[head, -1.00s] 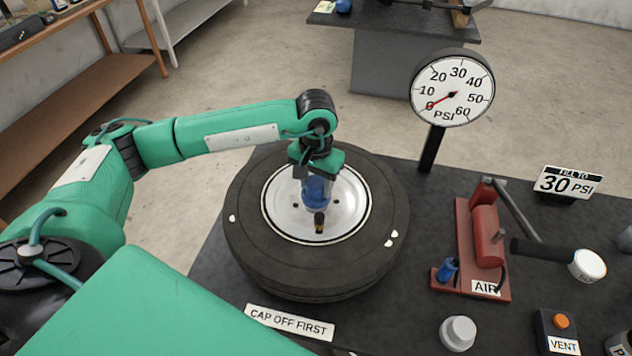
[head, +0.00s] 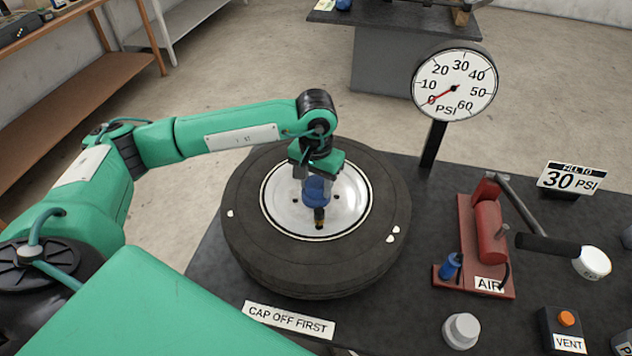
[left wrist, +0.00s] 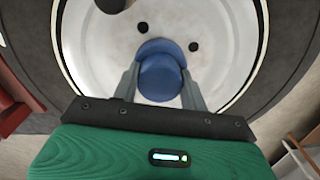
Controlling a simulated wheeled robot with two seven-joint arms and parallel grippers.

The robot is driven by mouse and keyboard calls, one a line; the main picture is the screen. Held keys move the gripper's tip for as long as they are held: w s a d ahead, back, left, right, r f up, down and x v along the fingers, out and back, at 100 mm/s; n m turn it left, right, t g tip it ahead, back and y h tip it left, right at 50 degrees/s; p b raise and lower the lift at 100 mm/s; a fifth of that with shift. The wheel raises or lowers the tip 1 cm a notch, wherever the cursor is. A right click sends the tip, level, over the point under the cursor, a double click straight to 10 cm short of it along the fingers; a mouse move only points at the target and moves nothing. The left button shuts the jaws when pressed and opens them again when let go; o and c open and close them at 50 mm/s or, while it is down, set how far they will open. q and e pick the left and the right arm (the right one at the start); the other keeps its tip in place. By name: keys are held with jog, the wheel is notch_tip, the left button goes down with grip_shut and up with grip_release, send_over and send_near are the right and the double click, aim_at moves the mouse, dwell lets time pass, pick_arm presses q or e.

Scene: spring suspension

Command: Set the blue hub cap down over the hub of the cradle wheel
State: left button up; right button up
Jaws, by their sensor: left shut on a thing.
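The cradle wheel lies flat on the dark bench, with a black tyre (head: 260,255) around a pale rim disc (head: 285,212). The blue hub cap (head: 316,190) is at the middle of the disc, under my left gripper (head: 316,176). In the left wrist view the left gripper (left wrist: 160,88) is shut on the blue cap (left wrist: 160,75), one finger on each side. The cap hides the hub, so I cannot tell whether it touches it. A dark valve stem with a brass-coloured base (head: 319,218) stands just in front of the cap. My right gripper is not in view.
A pressure gauge (head: 455,85) reading near 0 stands behind the wheel. A red air pump (head: 487,240) with a long black-handled lever, a grey knob (head: 461,331) and a VENT button box (head: 562,330) are at right. A CAP OFF FIRST sign (head: 289,320) lies in front.

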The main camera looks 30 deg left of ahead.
pick_arm(q)
jog(key=shift+f+b, duration=0.3)
jog(key=shift+f, duration=0.05)
jog(key=o, duration=1.1)
jog(key=shift+r, duration=0.1)
jog(key=shift+r, duration=0.1)
jog(key=shift+r+p, duration=0.55)
jog(key=shift+r, duration=1)
jog(key=shift+r+p, duration=0.4)
jog(key=shift+r, duration=1.45)
